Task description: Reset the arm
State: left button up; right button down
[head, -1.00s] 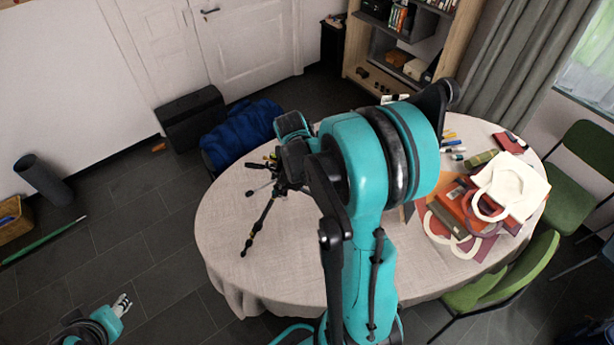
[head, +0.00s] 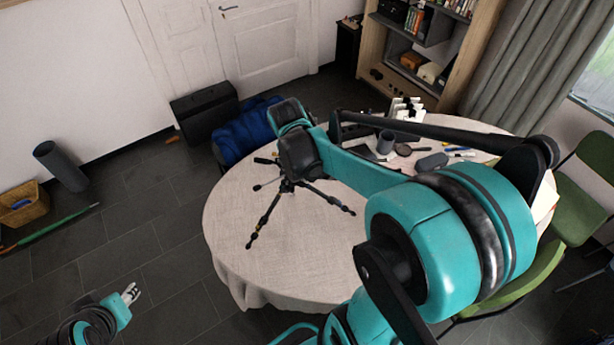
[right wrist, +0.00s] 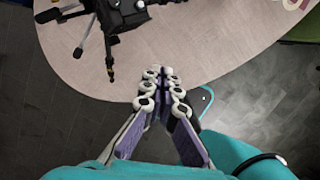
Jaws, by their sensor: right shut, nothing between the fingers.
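My right gripper (right wrist: 160,78) is shut and empty in the right wrist view, with its fingertips together just at the table's edge as seen there. In the head view the right arm crosses over the table and hides this gripper. A black tripod (head: 287,187) with spread legs is on the table; its upper part is partly covered by my arm. The tripod also shows at the top left of the right wrist view (right wrist: 110,42), apart from the fingertips. My left gripper (head: 131,293) is low at the left over the floor, empty; its finger gap is too small to judge.
The round cloth-covered table (head: 235,225) fills the middle. A dark cup (head: 385,142) and small items lie at its far side. Green chairs (head: 577,190) stand at the right, and a blue bundle (head: 245,135) lies behind.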

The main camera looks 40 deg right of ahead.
jog(key=shift+s+a+r, duration=0.1)
jog(key=shift+s+r, duration=0.05)
jog(key=shift+r, duration=0.3)
jog(key=shift+s, duration=0.1)
jog(key=s+a+f+m+t+y+b, duration=0.1)
jog(key=s+a+f+m+t+b, duration=0.1)
jog(key=a+f+m+b, duration=0.5)
jog(key=s+a+f+m+t+y+b, duration=0.1)
jog(key=s+a+f+m+t+b, duration=0.2)
jog(key=a+f+m+b, duration=0.4)
jog(key=f+m+t+b, duration=0.1)
jog(key=m+b, duration=0.4)
jog(key=m, duration=0.1)
jog(key=shift+s+f+m+y+b, duration=0.3)
jog(key=shift+s+m+b, duration=0.05)
jog(key=shift+m, duration=0.05)
jog(key=shift+a, duration=0.1)
